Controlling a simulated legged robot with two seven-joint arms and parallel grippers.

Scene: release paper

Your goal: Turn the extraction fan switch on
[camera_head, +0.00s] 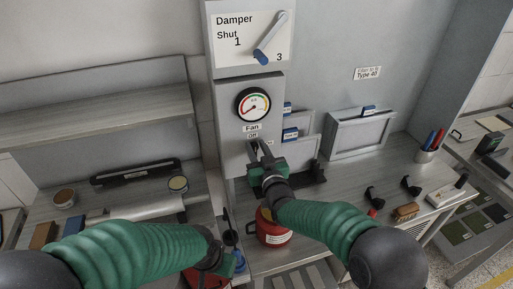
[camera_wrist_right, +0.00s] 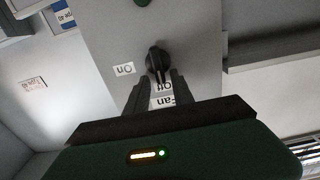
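The fan switch is a black rotary knob (camera_wrist_right: 158,62) on the grey control panel (camera_head: 233,100), under the "Fan" and "Off" labels. In the upside-down wrist view its pointer is toward the "Off" label (camera_wrist_right: 163,87); the "On" label (camera_wrist_right: 124,69) is to one side. My right gripper (camera_head: 262,152) is at the panel in front of the knob. In the wrist view its fingers (camera_wrist_right: 160,78) stand apart, with their tips at the knob's two sides; I cannot tell whether they touch it. My left gripper (camera_head: 218,262) hangs low near the bench front, its fingers unclear.
Above the knob are a round gauge (camera_head: 252,105) and a damper lever (camera_head: 270,38). A red pot (camera_head: 272,232) stands below my right gripper. Grey file holders (camera_head: 360,132), a pen cup (camera_head: 427,150) and small tools are at right. A shelf (camera_head: 100,103) is at left.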

